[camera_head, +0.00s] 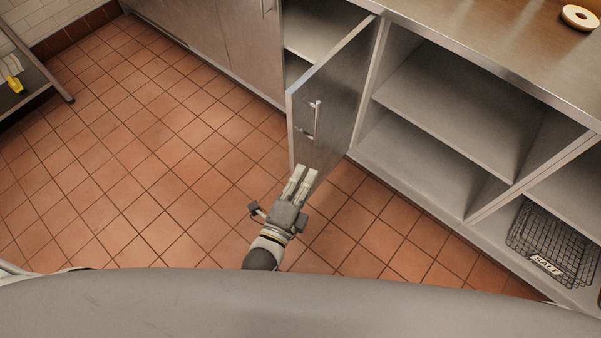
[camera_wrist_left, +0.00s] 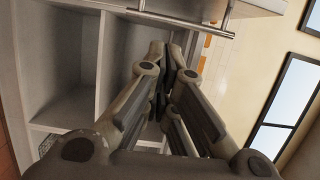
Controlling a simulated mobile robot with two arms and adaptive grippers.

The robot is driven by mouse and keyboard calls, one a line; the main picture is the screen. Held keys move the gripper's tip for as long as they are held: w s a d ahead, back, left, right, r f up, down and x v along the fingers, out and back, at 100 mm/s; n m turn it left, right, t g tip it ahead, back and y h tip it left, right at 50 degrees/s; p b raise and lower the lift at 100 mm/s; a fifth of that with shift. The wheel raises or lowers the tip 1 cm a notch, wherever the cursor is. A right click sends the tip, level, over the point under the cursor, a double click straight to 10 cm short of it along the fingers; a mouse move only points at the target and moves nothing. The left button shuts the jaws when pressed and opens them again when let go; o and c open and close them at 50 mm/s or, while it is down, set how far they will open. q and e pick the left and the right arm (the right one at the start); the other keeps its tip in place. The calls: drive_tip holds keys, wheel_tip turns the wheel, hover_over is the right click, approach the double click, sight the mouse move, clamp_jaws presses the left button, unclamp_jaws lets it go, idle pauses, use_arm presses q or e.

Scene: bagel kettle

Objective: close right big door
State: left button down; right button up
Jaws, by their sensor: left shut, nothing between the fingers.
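The steel cabinet door (camera_head: 335,95) stands open, jutting from the counter front over the floor, with its handle side facing me. Its bar handle (camera_head: 313,120) sits near the free edge. Part of the cabinet opening (camera_head: 318,30) shows behind the door to the left. My left gripper (camera_head: 301,172) is shut and empty, its fingers overlapping the lower part of the door near the free edge; I cannot tell whether they touch it. In the left wrist view, the shut fingers (camera_wrist_left: 170,58) point ahead, below a metal bar handle (camera_wrist_left: 185,22). My right gripper is not in view.
Open shelves (camera_head: 450,100) lie right of the door, with a wire basket (camera_head: 550,245) labelled SALT low at the far right. The tiled floor (camera_head: 150,160) left of the door is clear. A rack (camera_head: 30,75) stands far left.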

use_arm(q)
drive_tip(key=w, duration=0.9)
drive_tip(key=shift+w+a, duration=0.2)
drive_tip(key=shift+a, duration=0.15)
drive_tip(key=shift+a, duration=0.1)
